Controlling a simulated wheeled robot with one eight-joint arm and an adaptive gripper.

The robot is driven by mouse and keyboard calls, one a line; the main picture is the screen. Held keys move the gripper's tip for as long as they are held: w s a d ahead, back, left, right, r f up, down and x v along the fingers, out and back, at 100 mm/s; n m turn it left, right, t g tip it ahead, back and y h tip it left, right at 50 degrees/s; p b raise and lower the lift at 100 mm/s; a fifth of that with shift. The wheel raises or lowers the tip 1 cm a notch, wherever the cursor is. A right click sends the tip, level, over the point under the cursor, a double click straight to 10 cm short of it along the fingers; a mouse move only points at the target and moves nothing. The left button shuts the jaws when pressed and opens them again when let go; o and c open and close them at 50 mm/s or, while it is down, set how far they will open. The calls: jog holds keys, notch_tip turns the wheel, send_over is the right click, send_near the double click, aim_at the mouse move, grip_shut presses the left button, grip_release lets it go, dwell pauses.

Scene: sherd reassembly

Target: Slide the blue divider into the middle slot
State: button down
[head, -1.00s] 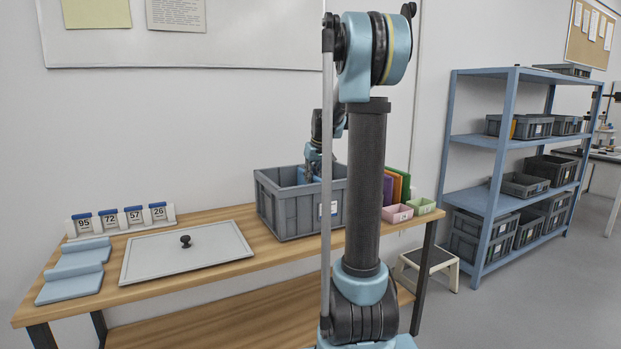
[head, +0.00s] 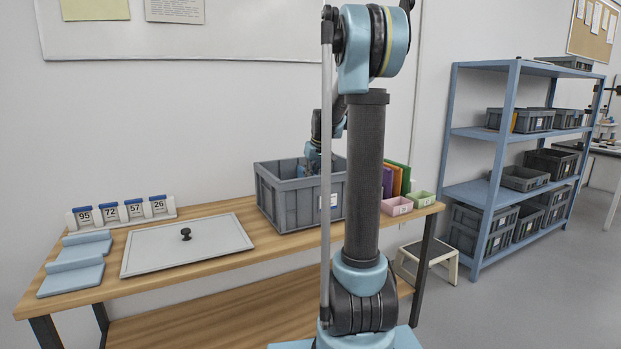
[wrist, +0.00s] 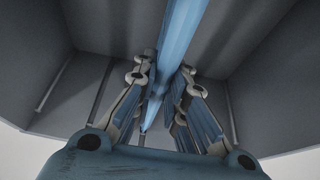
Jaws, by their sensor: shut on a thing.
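The blue divider (wrist: 182,35) is a long thin panel, seen nearly edge-on in the wrist view. My gripper (wrist: 163,75) is shut on it, with a finger on each side. The grey crate (head: 288,208) stands on the table, and my gripper reaches down into it from above. In the wrist view the crate's inner wall (wrist: 75,85) carries thin upright ridges on both sides of the divider. I cannot tell which slot the divider lines up with, or whether its lower edge is in one. In the head view my arm and the crate wall hide most of the divider.
Pink (head: 397,206) and green (head: 422,199) bins and upright coloured panels (head: 397,180) stand right of the crate.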

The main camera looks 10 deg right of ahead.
jog(key=c, duration=1.5)
grip_release()
jog(key=shift+c, duration=0.2)
jog(key=shift+r, duration=0.15)
jog(key=v, duration=1.1)
jog(key=shift+s+r, duration=0.2)
jog(key=shift+r, duration=0.1)
jog(key=shift+s, duration=0.1)
